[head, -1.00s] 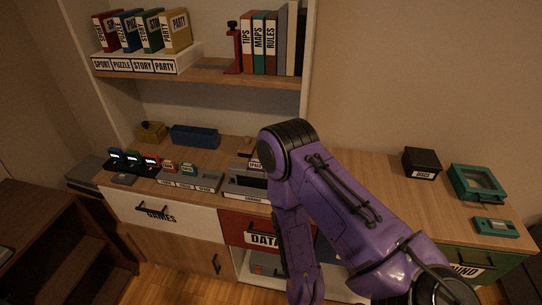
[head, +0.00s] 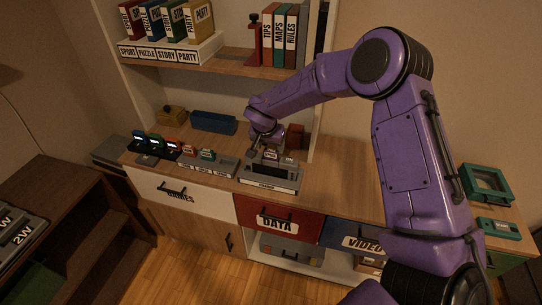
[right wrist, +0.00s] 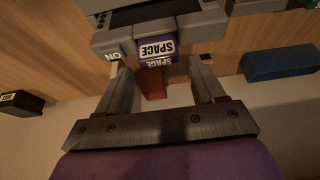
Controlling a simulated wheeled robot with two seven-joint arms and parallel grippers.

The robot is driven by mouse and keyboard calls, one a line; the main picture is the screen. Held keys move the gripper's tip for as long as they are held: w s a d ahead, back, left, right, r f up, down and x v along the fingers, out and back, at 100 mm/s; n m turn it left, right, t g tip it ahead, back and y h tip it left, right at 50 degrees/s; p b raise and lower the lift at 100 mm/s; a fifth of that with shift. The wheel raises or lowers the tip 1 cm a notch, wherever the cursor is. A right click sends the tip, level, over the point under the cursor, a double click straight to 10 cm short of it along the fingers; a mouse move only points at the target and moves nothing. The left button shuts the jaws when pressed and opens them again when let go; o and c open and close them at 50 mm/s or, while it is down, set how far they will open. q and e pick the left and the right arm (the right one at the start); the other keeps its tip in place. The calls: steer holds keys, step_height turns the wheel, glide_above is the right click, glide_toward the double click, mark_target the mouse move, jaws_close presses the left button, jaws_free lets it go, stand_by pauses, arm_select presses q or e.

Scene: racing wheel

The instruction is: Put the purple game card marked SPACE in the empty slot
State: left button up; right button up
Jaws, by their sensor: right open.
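The purple card marked SPACE (right wrist: 157,48) stands upright in the top of a dark grey console (head: 270,172), close to its ON marking in the right wrist view. My right gripper (right wrist: 160,68) is open, with its two fingers apart on either side of the card's near end; I see no grip on it. In the head view my right gripper (head: 268,146) is small above the console, and the card is hard to make out. A grey labelled card rack (head: 222,172) stands left of the console. Cards fill its left part, and its right-end slot looks empty. My left gripper is out of view.
Small dark devices with lit screens (head: 155,143) stand left of the rack. A blue bin (head: 213,123) lies behind it. A red-brown block (head: 295,136) is close behind my gripper. Shelves with books rise at the back. Teal boxes (head: 487,184) are at the right.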

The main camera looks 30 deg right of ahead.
mark_target(271, 151)
steer(key=x, duration=0.2)
steer(key=p+x, duration=0.1)
steer(key=x, duration=0.1)
steer(key=shift+s+a+f, duration=0.2)
steer(key=shift+s+a, duration=0.05)
steer(key=c, duration=0.7)
steer(key=shift+r, duration=0.1)
